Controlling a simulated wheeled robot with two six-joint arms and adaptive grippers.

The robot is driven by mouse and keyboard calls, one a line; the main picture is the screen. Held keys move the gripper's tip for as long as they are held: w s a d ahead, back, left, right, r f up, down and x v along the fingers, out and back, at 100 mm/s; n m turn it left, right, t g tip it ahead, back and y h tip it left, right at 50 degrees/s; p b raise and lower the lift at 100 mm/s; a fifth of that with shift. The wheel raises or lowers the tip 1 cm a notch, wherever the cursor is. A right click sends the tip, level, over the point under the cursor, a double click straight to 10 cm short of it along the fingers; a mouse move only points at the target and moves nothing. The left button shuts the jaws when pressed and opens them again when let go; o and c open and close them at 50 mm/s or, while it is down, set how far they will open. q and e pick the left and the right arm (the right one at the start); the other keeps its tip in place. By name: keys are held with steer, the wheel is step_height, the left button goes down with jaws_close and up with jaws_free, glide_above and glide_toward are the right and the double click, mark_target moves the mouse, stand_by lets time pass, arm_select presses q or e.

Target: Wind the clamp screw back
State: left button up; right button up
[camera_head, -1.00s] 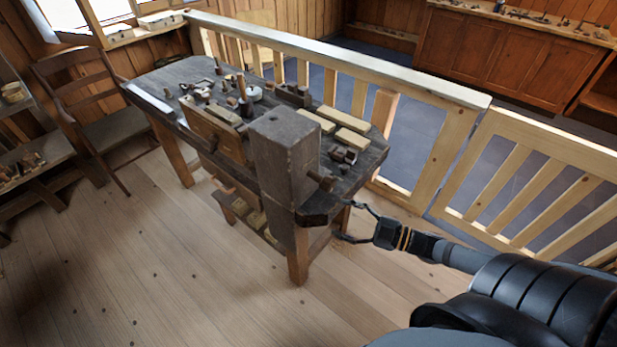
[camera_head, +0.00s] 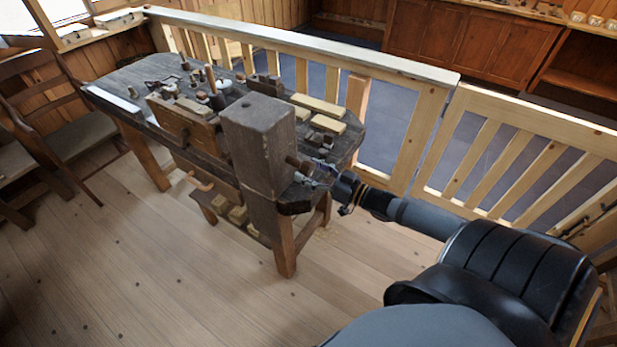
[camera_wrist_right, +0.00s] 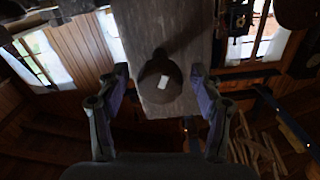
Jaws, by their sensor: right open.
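The clamp screw (camera_head: 298,161) is a short brown peg with a rounded end, sticking out of the right face of a tall grey wooden block (camera_head: 258,125) on the bench. In the right wrist view the clamp screw (camera_wrist_right: 158,88) shows end-on as a dark knob with a pale rectangular patch, in front of the grey wooden face (camera_wrist_right: 190,30). My right gripper (camera_head: 317,174) is open just right of the screw's end. In the wrist view its two fingers (camera_wrist_right: 160,72) stand on either side of the knob, with gaps to both. My left gripper is not in view.
The dark workbench (camera_head: 150,77) carries tools and pale wood blocks (camera_head: 318,104). A wooden railing (camera_head: 300,45) runs behind it, with a slatted gate (camera_head: 520,150) at the right. A chair (camera_head: 70,130) stands at the left. The front floor (camera_head: 150,270) is clear.

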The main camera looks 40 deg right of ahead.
steer(key=shift+w+a, duration=0.1)
steer(key=shift+w, duration=0.2)
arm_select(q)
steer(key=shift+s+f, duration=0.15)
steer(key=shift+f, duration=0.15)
arm_select(e)
steer(key=shift+r, duration=0.1)
steer(key=c, duration=1.1)
steer(key=n+p, duration=0.1)
steer(key=n, duration=0.1)
steer(key=shift+r+n, duration=0.15)
steer(key=shift+n, duration=0.25)
steer(key=shift+c, duration=0.3)
steer(key=shift+n+p, duration=0.4)
steer(key=shift+n, duration=0.6)
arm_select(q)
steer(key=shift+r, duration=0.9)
